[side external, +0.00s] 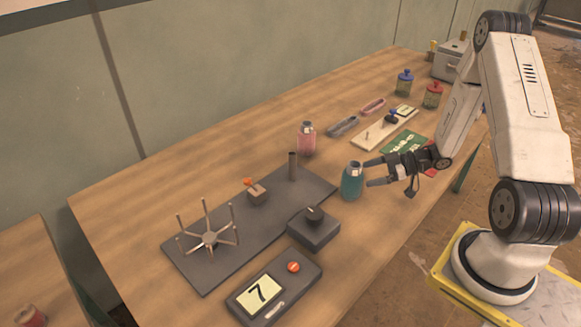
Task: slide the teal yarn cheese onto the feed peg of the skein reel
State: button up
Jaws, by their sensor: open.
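The teal yarn cheese (351,184) stands upright on the table, with a pale core at its top. My gripper (368,173) is open just to its right, fingers pointing left at the cheese's upper part. One fingertip is close to the cheese; I cannot tell whether it touches or whether the fingers straddle it. The skein reel's dark base plate (215,269) lies to the left. Its spoked reel (209,238) stands at the plate's left end. A bare upright dark post, seemingly the feed peg (292,167), stands near the plate's right end.
A pink yarn cheese (307,139) stands behind the post. Farther back are a pale board (384,130), jars (404,83) and a grey box (449,62).

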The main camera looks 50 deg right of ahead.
aim_at(354, 170)
jog(key=shift+w+a+f, duration=0.1)
jog(key=shift+w, duration=0.1)
jog(key=shift+x, duration=2.55)
jog(key=shift+w, duration=0.1)
jog(key=c, duration=1.2)
jog(key=shift+r, duration=0.35)
jog(key=shift+r, duration=0.85)
jog(key=shift+s+a+r, duration=0.7)
jog(key=shift+s+r, duration=1.1)
jog(key=shift+s, duration=0.45)
jog(key=shift+s+a+r, duration=0.7)
jog(key=shift+s+r, duration=1.15)
jog(key=shift+s, duration=0.4)
jog(key=shift+s+a+r, duration=0.7)
jog(key=shift+s+r, duration=1.1)
jog(key=shift+s, duration=0.4)
